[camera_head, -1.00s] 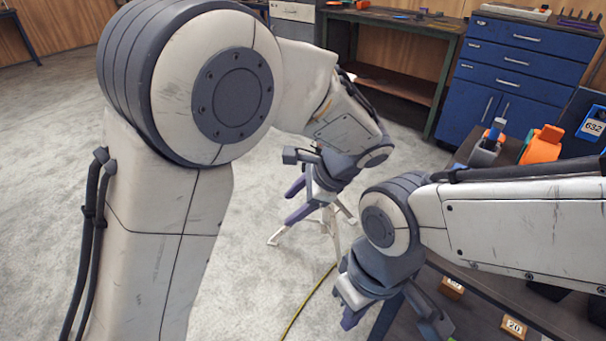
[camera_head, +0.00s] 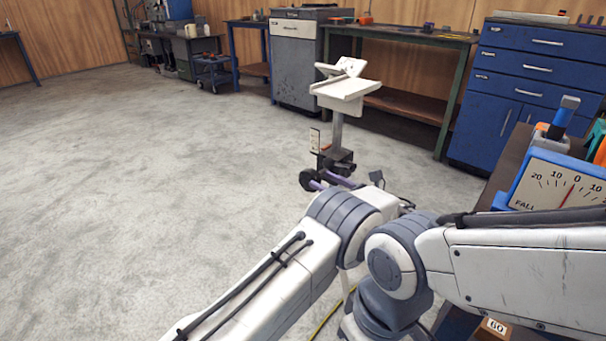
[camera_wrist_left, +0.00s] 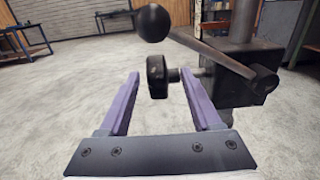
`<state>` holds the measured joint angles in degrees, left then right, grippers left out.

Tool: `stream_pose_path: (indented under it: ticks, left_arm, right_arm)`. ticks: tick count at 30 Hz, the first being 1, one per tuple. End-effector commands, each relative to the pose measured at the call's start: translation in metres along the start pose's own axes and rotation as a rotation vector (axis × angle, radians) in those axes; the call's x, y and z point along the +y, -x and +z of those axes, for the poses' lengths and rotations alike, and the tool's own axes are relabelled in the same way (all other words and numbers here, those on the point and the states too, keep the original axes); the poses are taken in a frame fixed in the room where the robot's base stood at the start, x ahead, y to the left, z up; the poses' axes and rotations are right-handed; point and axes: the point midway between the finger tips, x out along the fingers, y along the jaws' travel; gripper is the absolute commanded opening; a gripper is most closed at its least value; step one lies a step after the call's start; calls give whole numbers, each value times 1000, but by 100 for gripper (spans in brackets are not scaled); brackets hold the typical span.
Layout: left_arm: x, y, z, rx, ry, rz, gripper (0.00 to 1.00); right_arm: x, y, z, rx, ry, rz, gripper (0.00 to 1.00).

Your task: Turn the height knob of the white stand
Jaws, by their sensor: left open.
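The white stand (camera_head: 345,90) stands on the floor in the middle of the head view, a white tilted top on a grey post. Its black height knob (camera_head: 308,180) sits low on the dark block. In the left wrist view the knob (camera_wrist_left: 157,78) shows side-on, its short shaft running right into the block (camera_wrist_left: 235,85). My left gripper (camera_head: 322,179), with purple fingers, is at the knob. In the wrist view the open gripper (camera_wrist_left: 159,75) has the knob between its fingertips, with gaps on both sides. My right gripper is hidden or out of frame.
A lever (camera_wrist_left: 225,55) with a black ball (camera_wrist_left: 152,22) passes just above the knob. A small scale plate (camera_head: 315,140) stands beside the post. A bench with a dial gauge (camera_head: 565,185) is at right. Blue drawers (camera_head: 525,85) stand behind. Floor at left is clear.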

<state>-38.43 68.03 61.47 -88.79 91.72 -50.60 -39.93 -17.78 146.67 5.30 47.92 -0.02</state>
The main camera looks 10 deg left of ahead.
Motion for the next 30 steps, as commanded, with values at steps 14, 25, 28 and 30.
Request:
stream_pose_path:
  ticks: [14, 25, 28, 30]
  left_arm:
    - [6, -81, -2, 2, 2, 11, 65]
    - [4, -84, 0, 2, 1, 7, 61]
    - [4, -84, 0, 2, 1, 6, 23]
    - [4, -84, 0, 3, 1, 6, 0]
  right_arm:
    - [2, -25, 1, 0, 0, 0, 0]
    - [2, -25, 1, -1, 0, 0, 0]
    - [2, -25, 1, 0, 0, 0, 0]
    - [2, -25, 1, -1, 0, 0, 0]
